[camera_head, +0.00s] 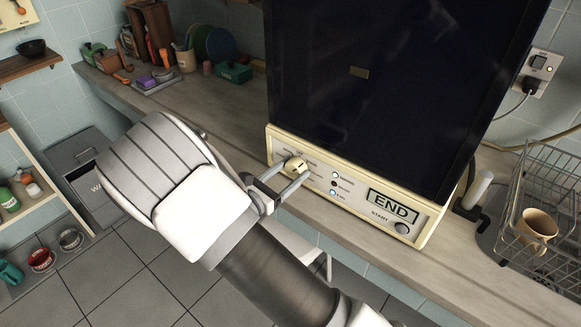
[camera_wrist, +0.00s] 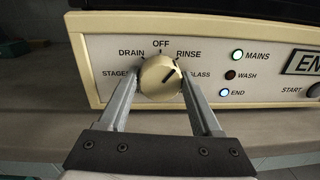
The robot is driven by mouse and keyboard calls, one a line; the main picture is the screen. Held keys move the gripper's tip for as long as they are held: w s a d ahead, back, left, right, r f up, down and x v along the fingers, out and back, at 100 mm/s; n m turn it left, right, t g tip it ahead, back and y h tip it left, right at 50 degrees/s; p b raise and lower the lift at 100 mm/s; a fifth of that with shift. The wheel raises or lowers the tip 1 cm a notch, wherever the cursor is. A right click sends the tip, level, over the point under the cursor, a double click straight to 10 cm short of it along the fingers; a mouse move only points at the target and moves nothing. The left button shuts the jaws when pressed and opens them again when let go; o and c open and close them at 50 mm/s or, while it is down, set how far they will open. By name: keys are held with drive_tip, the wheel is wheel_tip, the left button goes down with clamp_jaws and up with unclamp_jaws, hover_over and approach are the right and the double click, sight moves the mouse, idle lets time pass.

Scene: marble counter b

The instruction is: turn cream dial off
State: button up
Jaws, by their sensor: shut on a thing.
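The cream dial (camera_wrist: 160,72) is a round knob on the cream-framed control panel (camera_wrist: 95,60) of a dark-fronted machine (camera_head: 390,80). Around it are the labels DRAIN, OFF at the top, RINSE and GLASS, and a partly hidden one at the left. The dial's dark pointer line slants up and right, between RINSE and GLASS. In the head view the dial (camera_head: 296,163) is partly behind my fingers. My gripper (camera_wrist: 158,82) is shut on the dial, one finger on its left side and one on its right.
The MAINS (camera_wrist: 238,55) and END (camera_wrist: 224,92) lamps are lit; the WASH lamp (camera_wrist: 230,75) is dark. A START button (camera_head: 402,228) and END display (camera_head: 393,205) sit at the panel's right. A wire rack (camera_head: 545,190) holds a tan mug (camera_head: 537,226).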

drive_tip(key=n+p, duration=0.3)
drive_tip(key=n, duration=0.1)
drive_tip(key=shift+r+p, duration=0.15)
drive_tip(key=shift+p, duration=0.25)
drive_tip(key=shift+n+p, duration=1)
drive_tip(key=shift+n, duration=0.6)
drive_tip(key=shift+f, duration=0.2)
drive_tip(key=o, duration=1.4)
drive_tip(key=shift+a, duration=0.1)
drive_tip(key=v, duration=1.7)
drive_tip(key=shift+s+f, duration=0.25)
drive_tip(key=shift+f, duration=0.05)
